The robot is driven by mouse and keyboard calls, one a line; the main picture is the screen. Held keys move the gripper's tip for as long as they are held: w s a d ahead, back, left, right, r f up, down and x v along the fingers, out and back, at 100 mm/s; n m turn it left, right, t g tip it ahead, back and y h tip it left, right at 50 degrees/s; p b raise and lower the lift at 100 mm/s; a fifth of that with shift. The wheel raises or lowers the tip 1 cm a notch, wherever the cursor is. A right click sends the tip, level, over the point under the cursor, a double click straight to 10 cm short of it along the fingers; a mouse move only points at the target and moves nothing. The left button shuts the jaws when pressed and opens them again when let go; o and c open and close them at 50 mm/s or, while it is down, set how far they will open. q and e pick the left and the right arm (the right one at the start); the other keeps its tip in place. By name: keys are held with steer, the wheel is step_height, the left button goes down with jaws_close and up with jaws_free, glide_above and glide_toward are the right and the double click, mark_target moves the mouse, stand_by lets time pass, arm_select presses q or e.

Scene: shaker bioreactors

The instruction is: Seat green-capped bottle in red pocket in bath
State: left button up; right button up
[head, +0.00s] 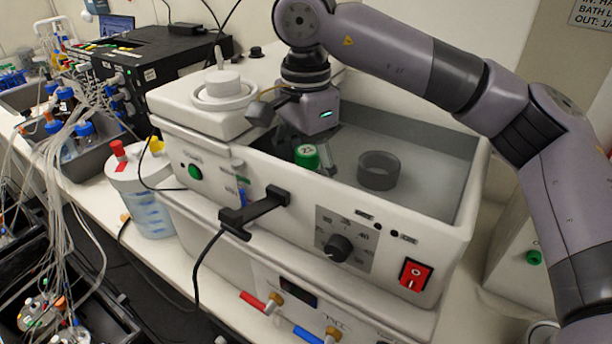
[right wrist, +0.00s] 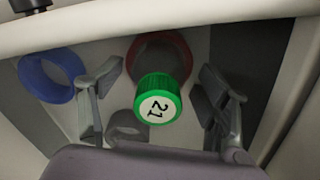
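The green-capped bottle (head: 306,156), its cap marked 21, is inside the white-walled bath (head: 452,190). Its cap (right wrist: 158,100) also shows in the right wrist view. The red ring pocket (right wrist: 178,48) lies behind the cap there, partly covered by it. The bottle's body is mostly hidden, so I cannot tell whether its base is in the ring. My right gripper (right wrist: 160,78) is open, with a finger on either side of the cap and gaps between. In the head view it reaches down into the bath from above. My left gripper is not in view.
A blue ring (right wrist: 48,76) and a grey ring (right wrist: 128,127) are also in the bath; the head view shows a grey ring (head: 379,170) to the bottle's right. A capped container (head: 140,190) stands left.

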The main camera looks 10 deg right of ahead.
step_height(320, 180, up, 10)
steer(key=shift+r, duration=0.1)
stand_by(0.4)
